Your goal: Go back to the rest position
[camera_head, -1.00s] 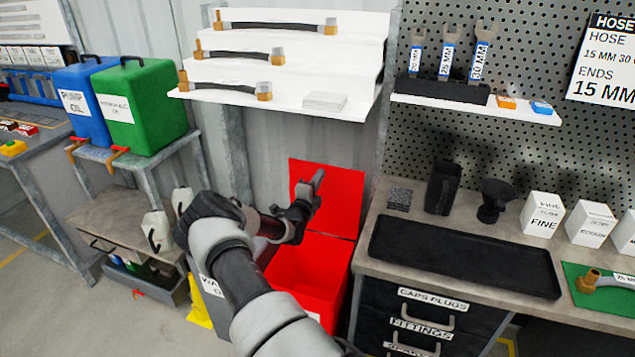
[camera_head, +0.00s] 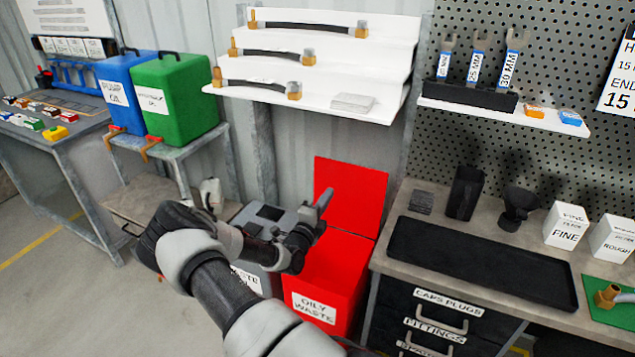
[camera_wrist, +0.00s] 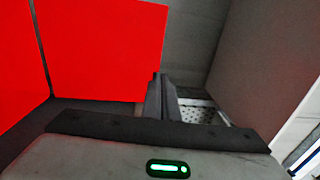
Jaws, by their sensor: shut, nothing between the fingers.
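My gripper (camera_head: 325,201) is in the head view, in front of the open red lid and above the red oily waste bin (camera_head: 328,285). Its fingers are together and empty, pointing up and to the right. In the wrist view my gripper's fingers (camera_wrist: 158,80) show as a closed dark pair in front of a red panel (camera_wrist: 105,45). My arm reaches up from the bottom of the head view, bent at the elbow.
A workbench (camera_head: 390,255) with a black tray (camera_head: 480,262) is to the right. A white stepped shelf (camera_head: 330,60) with hoses hangs above. A green can (camera_head: 180,100) and a blue can (camera_head: 125,90) stand at left. Open floor (camera_head: 50,300) shows at lower left.

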